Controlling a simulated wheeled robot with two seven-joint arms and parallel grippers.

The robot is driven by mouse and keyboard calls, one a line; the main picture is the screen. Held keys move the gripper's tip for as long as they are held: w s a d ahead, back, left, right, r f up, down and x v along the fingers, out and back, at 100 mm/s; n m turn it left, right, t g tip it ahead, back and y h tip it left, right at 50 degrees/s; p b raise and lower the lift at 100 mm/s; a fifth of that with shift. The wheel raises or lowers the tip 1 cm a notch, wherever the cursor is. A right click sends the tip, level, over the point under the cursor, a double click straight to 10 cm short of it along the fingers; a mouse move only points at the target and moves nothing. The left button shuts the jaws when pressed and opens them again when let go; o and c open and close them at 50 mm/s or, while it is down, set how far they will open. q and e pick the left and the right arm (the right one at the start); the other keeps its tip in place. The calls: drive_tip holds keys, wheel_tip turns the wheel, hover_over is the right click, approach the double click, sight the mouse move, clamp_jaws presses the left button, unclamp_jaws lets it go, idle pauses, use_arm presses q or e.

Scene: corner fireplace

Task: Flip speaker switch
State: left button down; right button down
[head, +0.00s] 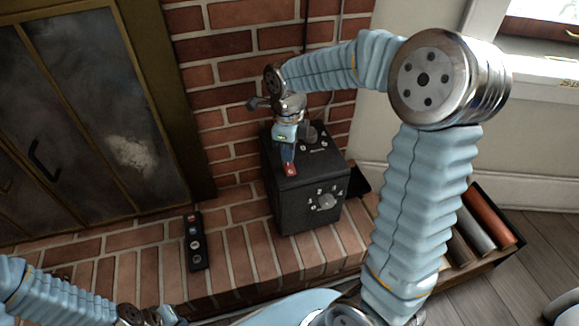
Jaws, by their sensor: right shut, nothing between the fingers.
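The dark speaker (308,205) stands on the brick hearth against the brick wall. Its front carries a round light knob with several white marks around it, and its top carries small light controls beside my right gripper. My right gripper (290,170) points down over the speaker's top, near the top's front edge, shut and empty. The switch itself is too small to make out for sure. My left gripper (172,317) is partly cut off at the bottom edge.
A dark remote-like object (195,243) lies on the hearth (150,258) left of the speaker. The framed fireplace doors (85,120) are at the left. A box of rolled items (487,222) sits right of my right arm. Bare hearth lies between remote and speaker.

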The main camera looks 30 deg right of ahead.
sight(288, 164)
drive_tip(key=shift+f+b, duration=0.7)
drive_tip(key=shift+f, duration=0.3)
idle(0.5)
wheel_tip(288, 164, up, 7)
drive_tip(key=p, duration=0.5)
drive_tip(key=shift+r+p, duration=0.1)
drive_tip(key=shift+p, duration=0.3)
